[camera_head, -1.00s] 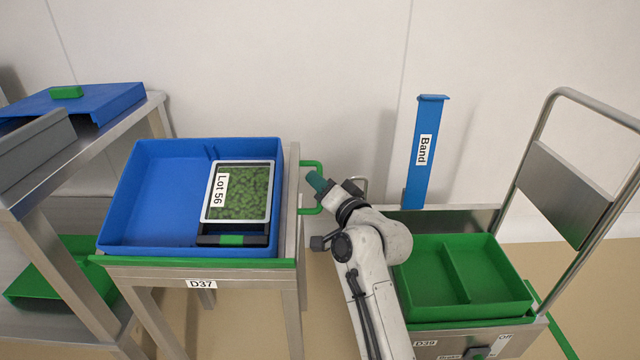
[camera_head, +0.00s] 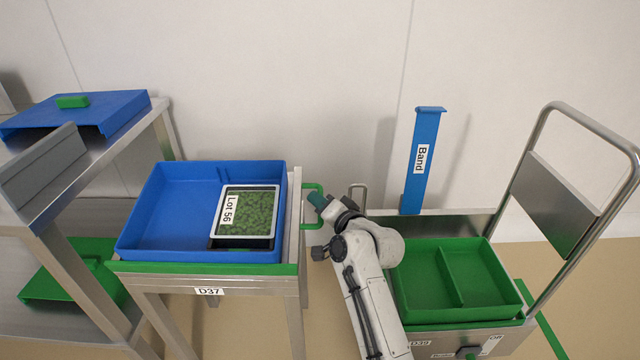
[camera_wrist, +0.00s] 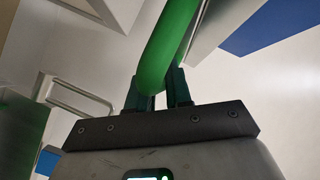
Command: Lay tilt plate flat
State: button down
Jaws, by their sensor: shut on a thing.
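The steel tilt plate (camera_head: 294,212) shows as a narrow strip along the right side of a blue tray (camera_head: 168,225) on the D37 stand. The tray covers most of it, so I cannot tell whether it lies fully flat. A green loop handle (camera_head: 308,186) sticks out from its right side. My gripper (camera_head: 317,200) is at the handle's right bar. In the wrist view the green handle (camera_wrist: 170,45) passes between my two fingers (camera_wrist: 160,93), which are shut on it.
A cart with a green divided bin (camera_head: 480,285) and a blue Band post (camera_head: 423,165) stands at the right. Steel shelving (camera_head: 60,185) stands close at the left.

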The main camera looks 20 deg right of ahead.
jog(key=shift+w+d+f+m+g+p, duration=0.1)
jog(key=shift+f+m+g+p, duration=0.2)
jog(key=shift+f+g+p, duration=0.5)
jog(key=shift+d+f+m+g+p, duration=0.1)
jog(key=shift+f+m+g+p, duration=0.25)
jog(key=shift+f+p, duration=0.8)
jog(key=shift+f, duration=0.15)
jog(key=c, duration=1.1)
grip_release()
jog(key=shift+r, duration=0.25)
jog(key=p+v, duration=0.4)
jog(key=v, duration=0.6)
jog(key=shift+s+d, duration=0.1)
jog(key=shift+s, duration=0.25)
